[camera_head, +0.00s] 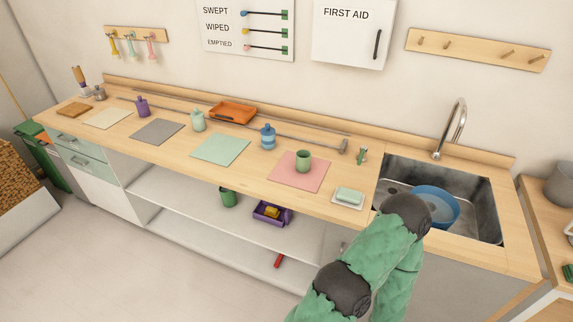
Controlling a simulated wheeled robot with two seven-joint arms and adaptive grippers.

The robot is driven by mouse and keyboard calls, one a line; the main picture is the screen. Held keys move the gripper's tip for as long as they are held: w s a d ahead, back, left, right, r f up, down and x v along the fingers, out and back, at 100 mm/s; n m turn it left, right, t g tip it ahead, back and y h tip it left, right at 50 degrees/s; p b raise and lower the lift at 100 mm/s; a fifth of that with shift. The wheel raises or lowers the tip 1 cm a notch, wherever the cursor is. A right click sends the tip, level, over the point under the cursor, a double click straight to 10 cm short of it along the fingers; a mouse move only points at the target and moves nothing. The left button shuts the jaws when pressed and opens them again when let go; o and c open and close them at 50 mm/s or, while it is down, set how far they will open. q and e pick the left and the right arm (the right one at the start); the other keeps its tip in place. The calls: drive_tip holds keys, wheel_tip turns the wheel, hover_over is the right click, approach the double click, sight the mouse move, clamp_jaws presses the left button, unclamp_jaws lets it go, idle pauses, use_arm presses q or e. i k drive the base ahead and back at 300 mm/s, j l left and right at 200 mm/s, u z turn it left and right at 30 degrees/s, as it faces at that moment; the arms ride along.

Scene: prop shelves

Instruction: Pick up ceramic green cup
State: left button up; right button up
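A green cup (303,161) stands upright on a pink mat (285,178) on the wooden counter, left of the sink. It looks unobstructed. A second, darker green container (229,198) sits on the shelf below the counter, partly hidden by the counter edge. One of my arms, green with dark joints, rises from the bottom right in front of the sink and bends back down. Neither gripper shows in this view.
A white dish with a pale green block (348,198) sits right of the mat. A blue bowl (436,206) lies in the sink (488,213). A purple tray (266,217) is on the lower shelf.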

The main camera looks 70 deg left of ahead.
sight(303, 156)
drive_tip(key=j+u, duration=0.15)
drive_tip(key=u, duration=0.3)
drive_tip(key=j+u, duration=0.1)
drive_tip(key=u, duration=0.4)
drive_tip(key=i+j+u, duration=0.1)
drive_tip(key=u, duration=0.35)
drive_tip(key=i+u, duration=0.1)
drive_tip(key=u, duration=0.4)
drive_tip(key=i+j, duration=0.15)
drive_tip(key=i, duration=0.15)
drive_tip(key=i+j+u, duration=0.1)
drive_tip(key=i+j+z, duration=0.15)
drive_tip(key=z, duration=0.95)
